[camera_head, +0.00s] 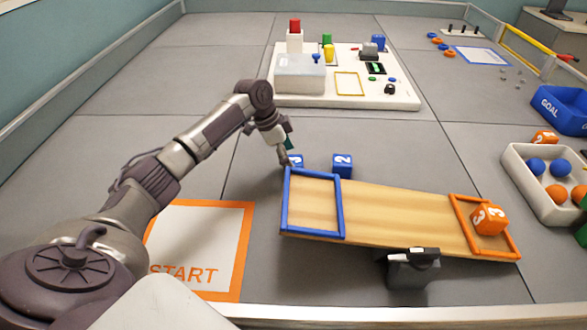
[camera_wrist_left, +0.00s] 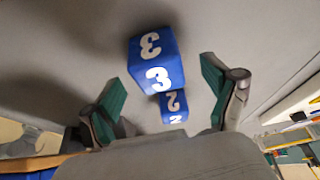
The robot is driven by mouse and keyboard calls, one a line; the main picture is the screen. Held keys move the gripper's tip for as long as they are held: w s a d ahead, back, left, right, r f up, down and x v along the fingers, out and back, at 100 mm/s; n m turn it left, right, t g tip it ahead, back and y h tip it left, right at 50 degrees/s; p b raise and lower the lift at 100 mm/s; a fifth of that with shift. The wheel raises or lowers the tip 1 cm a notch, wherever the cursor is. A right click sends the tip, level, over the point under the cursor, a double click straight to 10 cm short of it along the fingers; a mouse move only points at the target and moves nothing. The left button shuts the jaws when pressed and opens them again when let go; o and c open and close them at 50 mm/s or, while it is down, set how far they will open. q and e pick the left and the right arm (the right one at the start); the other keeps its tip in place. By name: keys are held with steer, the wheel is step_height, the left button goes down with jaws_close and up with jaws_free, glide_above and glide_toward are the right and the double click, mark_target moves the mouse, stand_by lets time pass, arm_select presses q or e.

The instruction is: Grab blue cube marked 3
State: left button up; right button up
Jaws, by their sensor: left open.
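The blue cube marked 3 (camera_wrist_left: 155,62) lies between and ahead of my open left fingers in the left wrist view, apart from both. In the head view this blue cube (camera_head: 297,160) is partly hidden by my left gripper (camera_head: 287,150), which is above and close to it. A blue cube marked 2 (camera_head: 343,165) stands just to its right on the floor; it also shows in the left wrist view (camera_wrist_left: 174,107), partly behind the cube marked 3. My left gripper (camera_wrist_left: 165,95) is open and empty. My right gripper is not in view.
A wooden seesaw board (camera_head: 385,211) with a blue frame (camera_head: 341,208) stands close in front of the cubes. An orange cube (camera_head: 488,220) sits on its right end. A white activity board (camera_head: 330,99) is behind. A ball tray (camera_head: 525,178) is at the right.

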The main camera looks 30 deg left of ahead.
arm_select(q)
steer(key=shift+x, duration=1.6)
steer(key=shift+d+r, duration=0.1)
steer(key=c, duration=1.2)
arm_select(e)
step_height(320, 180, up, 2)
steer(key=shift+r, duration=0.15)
arm_select(q)
steer(key=shift+r, duration=0.15)
steer(key=shift+c, duration=0.2)
